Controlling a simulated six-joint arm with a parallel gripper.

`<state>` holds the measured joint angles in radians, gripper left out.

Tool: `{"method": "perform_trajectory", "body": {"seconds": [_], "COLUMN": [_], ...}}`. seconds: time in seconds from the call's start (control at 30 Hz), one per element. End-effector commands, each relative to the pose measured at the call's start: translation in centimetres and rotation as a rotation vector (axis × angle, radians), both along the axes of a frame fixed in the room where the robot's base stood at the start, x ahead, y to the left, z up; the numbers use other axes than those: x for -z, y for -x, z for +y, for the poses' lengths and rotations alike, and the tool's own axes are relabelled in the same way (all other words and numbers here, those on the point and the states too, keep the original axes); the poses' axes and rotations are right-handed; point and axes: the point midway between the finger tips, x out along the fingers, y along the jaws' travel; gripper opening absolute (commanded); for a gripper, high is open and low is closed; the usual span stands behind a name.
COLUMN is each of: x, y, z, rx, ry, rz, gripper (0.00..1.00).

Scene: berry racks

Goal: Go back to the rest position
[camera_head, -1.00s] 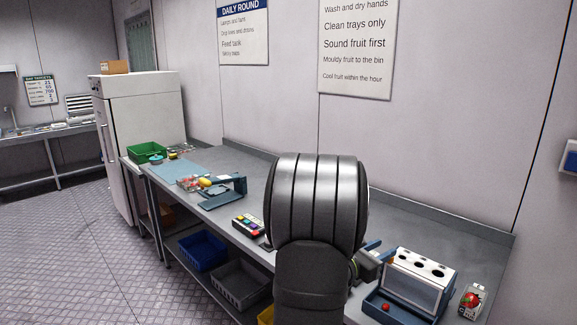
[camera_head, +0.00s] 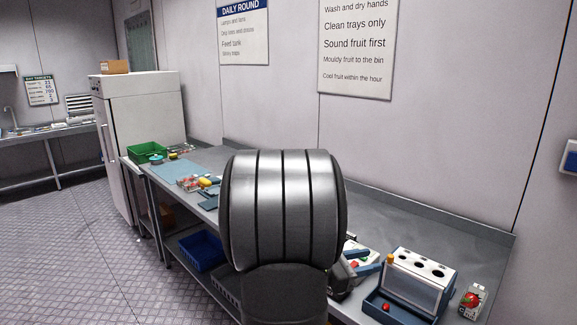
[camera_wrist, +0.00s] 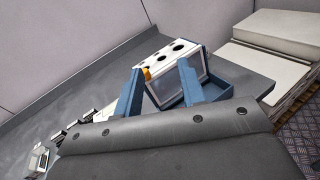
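My gripper (camera_head: 364,261) is above the right part of the bench, just left of a white box with round holes. In the wrist view its two blue fingers (camera_wrist: 160,92) stand apart with nothing held between them. The white box (camera_head: 421,267) has several holes on top and a blue tray (camera_head: 390,312) in front with a red berry (camera_head: 386,307) in it. The box also shows beyond the fingers in the wrist view (camera_wrist: 172,52). A small orange piece (camera_head: 390,258) is at the box's left top corner.
Along the grey bench (camera_head: 400,217) to the left are a blue mat (camera_head: 177,171) and a green crate (camera_head: 146,151). A blue bin (camera_head: 203,249) sits on the lower shelf. My arm hides the bench's middle.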

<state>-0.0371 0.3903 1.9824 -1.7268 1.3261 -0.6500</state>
Motion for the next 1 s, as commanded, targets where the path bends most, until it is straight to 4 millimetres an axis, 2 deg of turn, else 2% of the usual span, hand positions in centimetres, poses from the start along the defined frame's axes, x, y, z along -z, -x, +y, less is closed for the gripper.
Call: {"method": "perform_trajectory", "body": {"seconds": [0.2,0.57,0.9,1.0], "x": [-0.7,-0.8,-0.9,-1.3], "y": [0.2,0.3,0.4,0.7], "z": [-1.4,-1.6,-2.1,-3.3], "rx": [0.085,0.102,0.128,0.207], "ry": [-0.049,-0.06,-0.078,-0.143], "rz": [-0.026,-0.031,-0.039,-0.064], "gripper": [0.37,0.37,1.0,1.0]}}
